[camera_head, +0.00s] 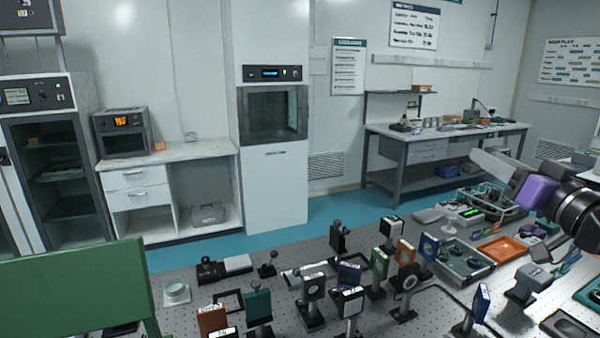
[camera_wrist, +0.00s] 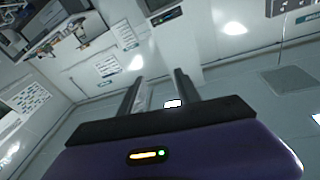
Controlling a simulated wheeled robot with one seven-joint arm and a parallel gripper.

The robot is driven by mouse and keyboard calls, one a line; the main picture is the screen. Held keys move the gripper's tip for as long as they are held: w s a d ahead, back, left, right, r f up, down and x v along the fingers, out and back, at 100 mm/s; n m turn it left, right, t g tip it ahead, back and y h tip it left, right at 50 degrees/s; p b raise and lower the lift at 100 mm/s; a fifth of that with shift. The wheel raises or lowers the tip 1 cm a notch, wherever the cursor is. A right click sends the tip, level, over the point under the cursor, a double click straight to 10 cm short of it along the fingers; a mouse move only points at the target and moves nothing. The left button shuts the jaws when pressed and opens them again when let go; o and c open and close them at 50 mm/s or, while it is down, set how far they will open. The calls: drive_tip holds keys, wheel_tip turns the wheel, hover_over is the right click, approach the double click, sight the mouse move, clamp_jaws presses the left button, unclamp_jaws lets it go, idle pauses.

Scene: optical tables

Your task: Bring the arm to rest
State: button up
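My gripper (camera_wrist: 158,77) shows in the wrist view with its two dark fingers standing apart. Nothing is held between them; only the floor and wall show behind. The purple body of the gripper fills the bottom of that view, with a small orange and green light on it. In the head view my arm comes in from the right edge, with the purple gripper body (camera_head: 537,194) and pale fingers pointing left. It is raised above the right part of the optical table (camera_head: 430,312), and no contact with anything shows.
Several mounted optics, such as a green one (camera_head: 379,264), crowd the table's middle. An orange tray (camera_head: 502,250) and a grey tray (camera_head: 464,262) lie below my arm. A green panel (camera_head: 75,292) stands at the front left. A workbench (camera_head: 436,143) stands at the back right.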

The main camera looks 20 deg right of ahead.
drive_tip(key=s+a+f+m+h+b, duration=0.1)
drive_tip(key=s+a+f+m+h, duration=0.15)
drive_tip(key=s+a+f, duration=0.4)
drive_tip(key=s+a+f+m+h+b, duration=0.2)
drive_tip(key=s+a+f+h, duration=0.15)
drive_tip(key=f, duration=0.65)
drive_tip(key=s+a+f+m+h+b, duration=0.1)
drive_tip(key=s+a+f+m+h, duration=0.1)
drive_tip(key=s+a+f, duration=0.35)
drive_tip(key=s+a+f+n+g+y+b, duration=0.1)
drive_tip(key=s+a+f+n+y, duration=0.2)
drive_tip(key=s+f, duration=0.4)
drive_tip(key=s+a+f+n+g+y+b, duration=0.1)
drive_tip(key=s+a+f+n+g+y, duration=0.1)
drive_tip(key=s+a+f, duration=0.4)
drive_tip(key=s+a+f+n+g+y+b, duration=0.1)
drive_tip(key=s+a+f+n+y+b, duration=0.1)
drive_tip(key=s+a+f+n+y, duration=0.2)
drive_tip(key=shift+s+a+f+n+g+y, duration=0.1)
drive_tip(key=shift+s+a+f+y, duration=0.1)
drive_tip(key=shift+s+f, duration=0.55)
drive_tip(key=shift+s+a+f+n+g+y, duration=0.1)
drive_tip(key=shift+s+f+n+y, duration=0.1)
drive_tip(key=shift+s+f, duration=0.55)
drive_tip(key=shift+s+a+f+n+g+y, duration=0.1)
drive_tip(key=shift+s+a+f+y, duration=0.2)
drive_tip(key=shift+f, duration=0.75)
